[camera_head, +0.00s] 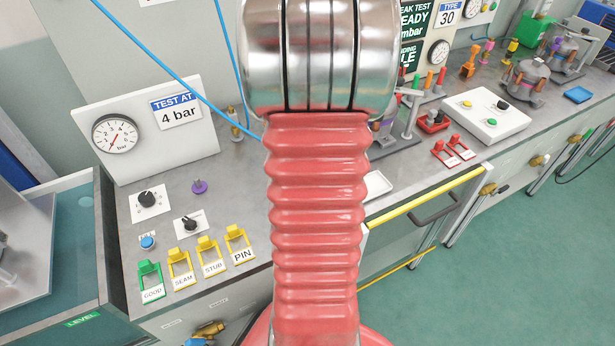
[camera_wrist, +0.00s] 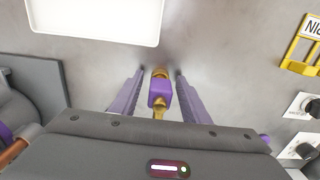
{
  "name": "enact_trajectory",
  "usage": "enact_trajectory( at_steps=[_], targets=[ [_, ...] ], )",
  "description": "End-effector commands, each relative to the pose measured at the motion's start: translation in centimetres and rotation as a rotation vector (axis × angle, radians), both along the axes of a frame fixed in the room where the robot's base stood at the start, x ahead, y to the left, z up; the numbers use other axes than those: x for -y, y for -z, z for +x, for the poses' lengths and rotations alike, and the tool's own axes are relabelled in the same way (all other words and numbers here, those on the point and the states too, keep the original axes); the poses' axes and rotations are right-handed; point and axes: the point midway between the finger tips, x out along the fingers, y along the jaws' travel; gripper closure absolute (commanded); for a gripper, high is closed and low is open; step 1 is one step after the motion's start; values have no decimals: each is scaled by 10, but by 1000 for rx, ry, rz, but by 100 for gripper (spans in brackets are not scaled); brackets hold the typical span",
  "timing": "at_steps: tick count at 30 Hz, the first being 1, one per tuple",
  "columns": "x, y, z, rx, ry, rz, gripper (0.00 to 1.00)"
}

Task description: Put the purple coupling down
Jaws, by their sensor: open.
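The purple coupling (camera_wrist: 159,94) is a small purple block with brass-coloured ends. In the wrist view it sits between the two purple fingers of my gripper (camera_wrist: 160,78). The fingers are open, with a gap visible on each side of the coupling. The grey bench top (camera_wrist: 215,50) lies directly behind it; the coupling seems to rest there, but its contact is hard to see. In the head view my red, ribbed arm hides the gripper and this coupling.
A white tray (camera_wrist: 95,18) lies beyond the fingers. The yellow PIN clip (camera_head: 236,238) and black knobs (camera_head: 147,199) are to one side. A purple knob-like part (camera_head: 199,187) stands near the knobs. A compressor (camera_wrist: 15,115) stands left in the wrist view.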

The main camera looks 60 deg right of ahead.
Motion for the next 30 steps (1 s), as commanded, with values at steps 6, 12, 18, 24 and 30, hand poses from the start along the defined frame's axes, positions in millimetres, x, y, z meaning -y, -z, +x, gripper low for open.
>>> enact_trajectory(
  at_steps=[6, 12, 18, 24, 30],
  targets=[
    [1, -27, 1, 2, 0, -4, 58],
    [1, -62, 1, 2, 0, -4, 58],
    [0, -95, 0, 2, 0, -4, 58],
    [0, -114, 0, 0, 0, -1, 58],
    [0, -118, 0, 0, 0, 0, 58]
  ],
)
